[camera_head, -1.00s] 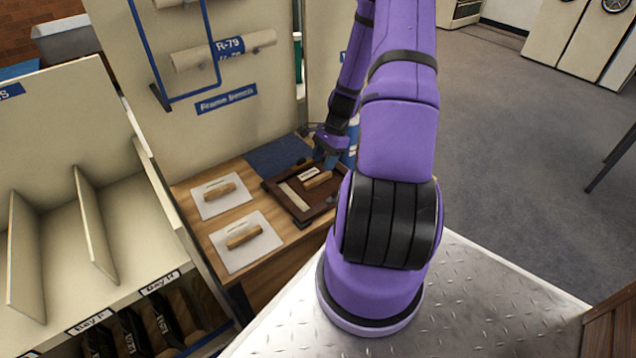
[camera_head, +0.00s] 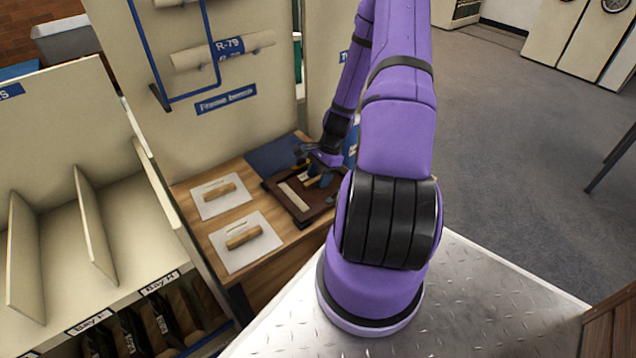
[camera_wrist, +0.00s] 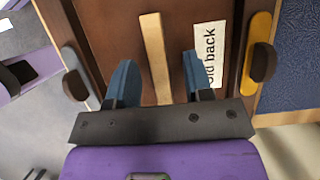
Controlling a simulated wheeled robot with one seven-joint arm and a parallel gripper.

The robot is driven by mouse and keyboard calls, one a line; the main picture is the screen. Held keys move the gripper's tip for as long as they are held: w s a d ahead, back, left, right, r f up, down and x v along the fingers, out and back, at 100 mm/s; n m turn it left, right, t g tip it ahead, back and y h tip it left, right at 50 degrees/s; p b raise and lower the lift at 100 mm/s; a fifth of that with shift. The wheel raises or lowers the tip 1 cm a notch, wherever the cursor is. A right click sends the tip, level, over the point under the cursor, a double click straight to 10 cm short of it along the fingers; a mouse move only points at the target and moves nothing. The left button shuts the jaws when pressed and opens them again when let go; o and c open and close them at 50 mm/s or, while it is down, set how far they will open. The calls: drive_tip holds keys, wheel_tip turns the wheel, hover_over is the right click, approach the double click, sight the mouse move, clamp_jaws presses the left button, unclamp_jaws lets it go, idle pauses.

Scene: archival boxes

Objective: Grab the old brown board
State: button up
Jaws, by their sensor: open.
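The old brown board (camera_wrist: 115,35) lies inside a dark frame (camera_head: 288,205) on the wooden bench. In the wrist view it bears a light wooden grip strip (camera_wrist: 155,55) and a white label (camera_wrist: 208,50), partly readable as "old back". My gripper (camera_wrist: 160,65) is open, with one blue finger on each side of the strip and a gap to each. I cannot tell how high the fingertips are above the board. In the head view my gripper (camera_head: 318,168) is over the frame and hides part of the board.
Two white panels (camera_head: 208,208) (camera_head: 262,250) with wooden grips lie left of the frame. A blue mat (camera_head: 272,158) lies behind it. A dark-knobbed amber clip (camera_wrist: 257,30) and a grey clip (camera_wrist: 74,65) sit at the frame's sides. A tall panel (camera_head: 240,120) stands behind the bench.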

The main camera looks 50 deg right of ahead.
drive_tip(key=shift+c, duration=0.2)
clamp_jaws()
drive_tip(key=shift+r, duration=0.1)
